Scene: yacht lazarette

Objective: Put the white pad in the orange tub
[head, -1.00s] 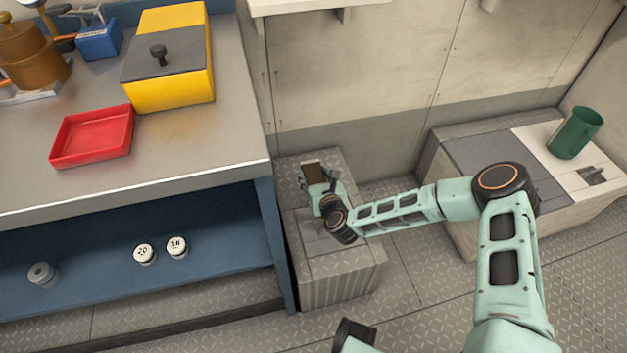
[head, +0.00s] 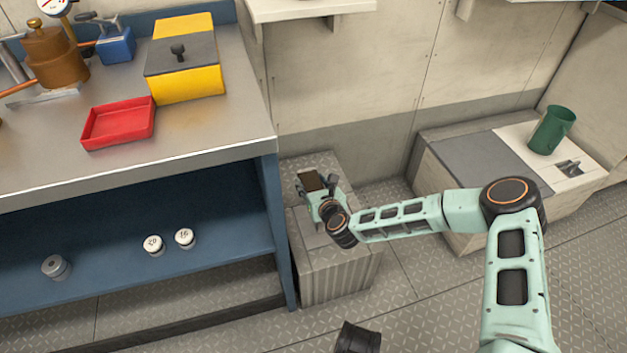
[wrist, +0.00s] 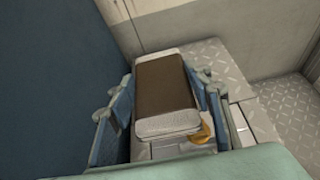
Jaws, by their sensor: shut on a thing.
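A block-like pad (wrist: 165,85) with a broad brown band and pale, whitish ends is between the blue-grey fingers of my gripper (wrist: 158,110) in the wrist view. My gripper is shut on it. In the head view the pad (head: 311,181) shows as a small brown patch at the end of my gripper (head: 319,185), over the low grey locker beside the blue bench. I cannot tell whether it touches the locker. No orange tub can be made out; a small orange-yellow bit (wrist: 203,132) shows beside the pad in the wrist view.
The steel-topped bench (head: 200,150) holds a red tray (head: 118,124) and a yellow box (head: 187,85) with a grey lid. Its lower shelf has several small cylinders. A low locker (head: 340,265) stands beside it. A green cup (head: 552,130) is on the right-hand bench.

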